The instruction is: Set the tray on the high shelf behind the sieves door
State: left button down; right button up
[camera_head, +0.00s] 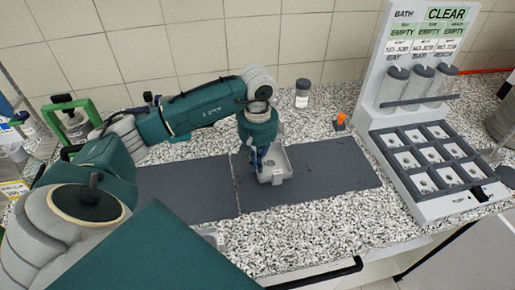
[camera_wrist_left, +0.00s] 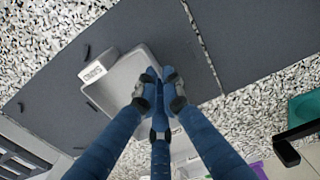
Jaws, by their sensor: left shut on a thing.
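The tray (camera_head: 279,166) is a small, light grey, open tray with a pale label block on one side. It is at the dark mat on the counter; I cannot tell whether it rests there or is just above it. My left gripper (camera_head: 259,166) reaches down from above and is shut on the tray's edge. In the left wrist view the blue fingers (camera_wrist_left: 160,77) meet at the rim of the tray (camera_wrist_left: 122,92), which looks empty. My right gripper is not in view. I see no high shelf and no sieves door.
Dark mats (camera_head: 335,176) lie on the speckled counter. A white bath station (camera_head: 441,205) with jars and a grid of compartments stands at the right. A dark-lidded jar (camera_head: 302,94) and an orange item (camera_head: 340,121) stand behind. A green frame (camera_head: 72,118) is at the left.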

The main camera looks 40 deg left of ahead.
aim_at(257, 171)
pick_arm(q)
notch_tip(257, 171, down, 3)
jog(key=shift+s+f+p, duration=0.1)
jog(key=shift+p, duration=0.45)
jog(key=shift+f+b, duration=0.4)
jog(key=c, duration=1.9)
grip_release()
jog(key=shift+r, duration=0.15)
